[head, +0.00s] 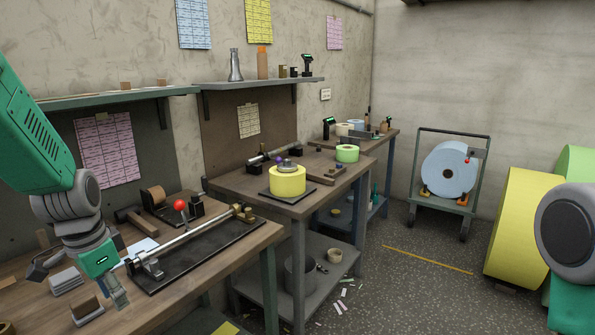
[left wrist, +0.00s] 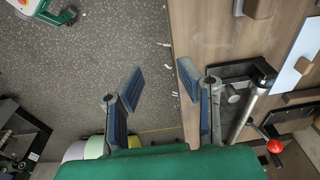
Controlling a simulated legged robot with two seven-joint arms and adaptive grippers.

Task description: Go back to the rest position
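My left gripper (head: 117,291) hangs over the front edge of the nearest workbench, at the left in the head view. In the left wrist view the same gripper (left wrist: 160,85) has its two blue-padded fingers spread wide. Nothing is between them; the speckled floor and the bench edge show beyond. A metal rod (head: 190,239) on a black base lies on the bench close to the gripper. A red ball knob (head: 180,205) stands behind the rod. Part of my right arm (head: 568,235) shows at the right edge; its gripper is out of frame.
A yellow roll (head: 287,182) sits on the second bench (head: 235,186). A light blue roll (head: 449,173) stands in a wheeled cart. Large yellow (head: 518,228) and green rolls stand at the right near my right arm. The floor (head: 400,300) between is mostly clear, with paper scraps near the benches.

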